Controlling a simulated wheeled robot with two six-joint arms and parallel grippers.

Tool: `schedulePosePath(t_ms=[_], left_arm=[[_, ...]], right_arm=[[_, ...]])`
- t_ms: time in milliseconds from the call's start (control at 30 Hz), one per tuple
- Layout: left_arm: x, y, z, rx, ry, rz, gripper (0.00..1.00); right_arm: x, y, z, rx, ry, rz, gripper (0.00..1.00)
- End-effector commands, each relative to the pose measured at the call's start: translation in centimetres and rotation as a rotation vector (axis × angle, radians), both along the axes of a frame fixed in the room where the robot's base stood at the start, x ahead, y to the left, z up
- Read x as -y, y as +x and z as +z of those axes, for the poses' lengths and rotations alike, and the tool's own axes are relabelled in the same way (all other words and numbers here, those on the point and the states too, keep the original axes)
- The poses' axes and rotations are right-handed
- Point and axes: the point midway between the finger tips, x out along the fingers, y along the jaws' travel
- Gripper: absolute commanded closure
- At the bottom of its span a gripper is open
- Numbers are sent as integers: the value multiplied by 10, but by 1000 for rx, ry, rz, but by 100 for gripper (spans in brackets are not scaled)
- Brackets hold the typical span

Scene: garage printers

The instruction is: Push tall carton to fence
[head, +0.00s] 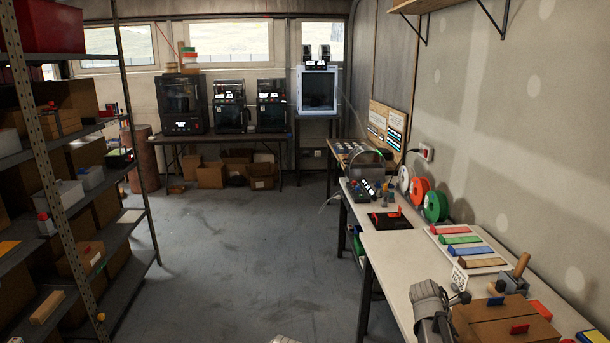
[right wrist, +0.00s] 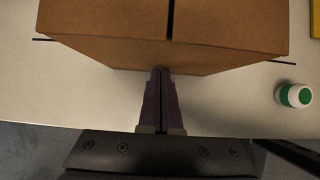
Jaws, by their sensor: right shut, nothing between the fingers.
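A brown cardboard carton (head: 500,322) stands on the white workbench (head: 405,262) at the lower right of the head view, with a small red piece on its top. In the right wrist view the carton (right wrist: 110,30) fills the top centre, with a dark stripe down its middle. My right gripper (right wrist: 160,72) is shut and empty, its fingertips at the carton's lower near edge; whether they touch it I cannot tell. In the head view my right wrist is left of the carton, its fingertips not clear. I cannot make out a fence for certain.
Dark lines (right wrist: 283,62) lie on the bench there. Farther back are a tray of coloured bars (head: 468,249) and spools (head: 435,206). The floor (head: 240,260) is clear.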

Motion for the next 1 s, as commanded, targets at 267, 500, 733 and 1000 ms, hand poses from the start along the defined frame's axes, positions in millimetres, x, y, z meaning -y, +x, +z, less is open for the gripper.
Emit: schedulePosePath(t_ms=[267, 500, 733, 1000], left_arm=[[0, 0, 0, 0, 0, 0, 100], [0, 0, 1, 0, 0, 0, 100], [0, 0, 9, 0, 0, 0, 100], [0, 0, 18, 0, 0, 0, 100]], right_arm=[[0, 0, 0, 0, 0, 0, 100], [-2, 0, 1, 0, 0, 0, 100], [-14, -1, 9, 0, 0, 1, 100], [-32, -3, 18, -1, 0, 2, 100]])
